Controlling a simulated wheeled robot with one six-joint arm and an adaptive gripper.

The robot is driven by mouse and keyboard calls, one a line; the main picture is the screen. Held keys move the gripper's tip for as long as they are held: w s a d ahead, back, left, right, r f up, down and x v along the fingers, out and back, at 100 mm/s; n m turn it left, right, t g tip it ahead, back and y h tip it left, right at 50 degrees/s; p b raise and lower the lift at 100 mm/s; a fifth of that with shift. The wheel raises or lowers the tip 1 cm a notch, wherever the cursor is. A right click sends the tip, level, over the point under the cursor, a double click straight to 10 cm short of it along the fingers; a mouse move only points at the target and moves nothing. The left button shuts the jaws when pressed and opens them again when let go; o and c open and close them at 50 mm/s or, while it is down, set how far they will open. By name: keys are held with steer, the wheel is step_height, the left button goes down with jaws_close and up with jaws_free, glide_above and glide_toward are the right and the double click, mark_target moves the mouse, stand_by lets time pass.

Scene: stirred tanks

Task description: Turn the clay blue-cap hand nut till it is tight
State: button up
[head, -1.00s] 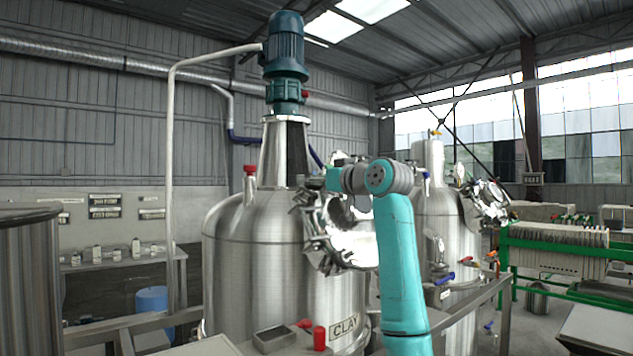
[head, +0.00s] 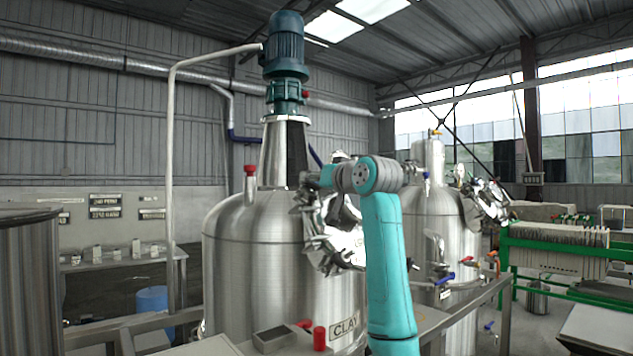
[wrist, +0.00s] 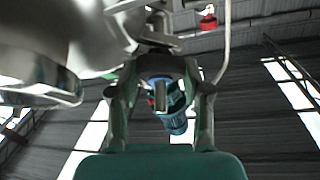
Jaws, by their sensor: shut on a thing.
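The clay tank (head: 265,265) is a big steel vessel with a CLAY plate (head: 344,328) low on its front. Its shiny round manway lid (head: 343,243), ringed with clamp hardware, faces me. My gripper (head: 303,192) is at the upper left of this lid, mostly hidden among the hardware and my wrist. In the wrist view my gripper (wrist: 160,72) has a finger on each side of a grey, shadowed part, the hand nut (wrist: 158,62), and is shut on it. The teal shape below is the motor (wrist: 172,112) in the background.
The tank's drive motor (head: 284,45) stands above. A second steel tank (head: 425,215) with its own manway is behind my arm on the right. A grey tray (head: 272,340) and a red cylinder (head: 319,338) are at the front. A rail (head: 480,300) runs to the right.

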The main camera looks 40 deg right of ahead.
steer(key=m+g+h, duration=0.1)
steer(key=m, duration=0.2)
steer(key=m+g+h, duration=0.1)
steer(key=m+h, duration=0.1)
steer(key=m, duration=0.2)
steer(key=shift+a, duration=0.1)
steer(key=m+g+h, duration=0.1)
steer(key=m, duration=0.1)
steer(key=m+g, duration=0.1)
steer(key=m, duration=0.2)
steer(key=shift+r+g+h, duration=0.1)
steer(key=shift+g+h, duration=0.2)
steer(key=shift+h, duration=0.1)
steer(key=m+g, duration=0.1)
steer(key=m, duration=0.2)
steer(key=m+g, duration=0.1)
steer(key=m, duration=0.1)
steer(key=shift+m+g, duration=0.4)
steer(key=shift+m+g+y, duration=0.3)
steer(key=shift+m+g, duration=0.6)
steer(key=shift+m, duration=0.6)
steer(key=o, duration=1.2)
steer(key=shift+w, duration=0.1)
steer(key=shift+c, duration=0.2)
